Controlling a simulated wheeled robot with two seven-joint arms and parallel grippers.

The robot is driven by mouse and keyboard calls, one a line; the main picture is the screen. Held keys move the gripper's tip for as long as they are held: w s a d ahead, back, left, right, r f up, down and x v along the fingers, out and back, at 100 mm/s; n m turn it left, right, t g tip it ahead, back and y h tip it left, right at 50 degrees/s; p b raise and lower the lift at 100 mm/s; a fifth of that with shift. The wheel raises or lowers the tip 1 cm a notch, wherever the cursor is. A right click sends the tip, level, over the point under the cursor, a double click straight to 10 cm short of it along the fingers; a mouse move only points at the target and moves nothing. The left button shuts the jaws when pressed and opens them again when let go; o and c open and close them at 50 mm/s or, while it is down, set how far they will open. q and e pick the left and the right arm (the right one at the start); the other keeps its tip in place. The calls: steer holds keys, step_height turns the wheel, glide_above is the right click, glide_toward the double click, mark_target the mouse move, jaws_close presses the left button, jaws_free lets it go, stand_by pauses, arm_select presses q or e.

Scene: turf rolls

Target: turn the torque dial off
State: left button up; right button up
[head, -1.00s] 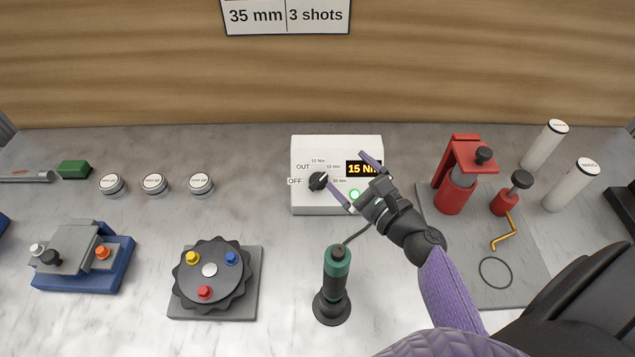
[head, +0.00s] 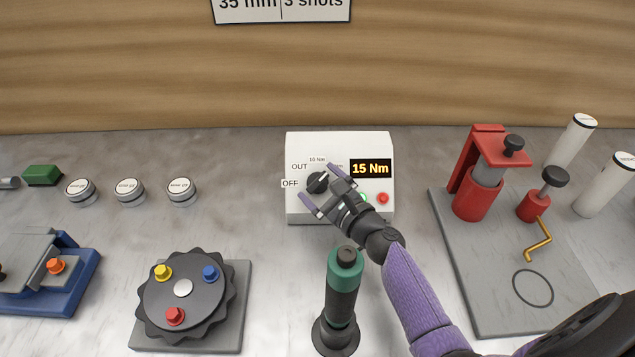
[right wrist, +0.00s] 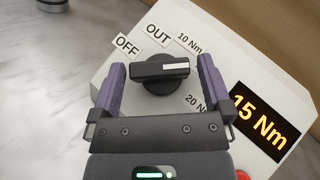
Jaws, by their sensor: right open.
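The torque dial (head: 317,183) is a black knob on the sloped face of a white control box (head: 300,207). Labels around it read OFF, OUT, 10 Nm and others partly hidden. The display (head: 370,168) reads 15 Nm. In the right wrist view the dial (right wrist: 160,72) has a black bar handle with a white mark at its right end, lying between the fingers. My right gripper (head: 318,187) is open, its purple fingertips either side of the dial; I see no finger touching it. In the right wrist view the gripper (right wrist: 158,85) is empty. My left gripper is not in view.
A green-topped screwdriver (head: 341,290) stands in front of the box, close to my right arm. A red press (head: 477,190) stands on a grey board to the right. A black turntable (head: 205,290) and several round tins (head: 130,191) are to the left.

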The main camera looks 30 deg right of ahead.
steer(key=shift+w+a, duration=0.1)
steer(key=shift+w, duration=0.5)
steer(key=c, duration=1.1)
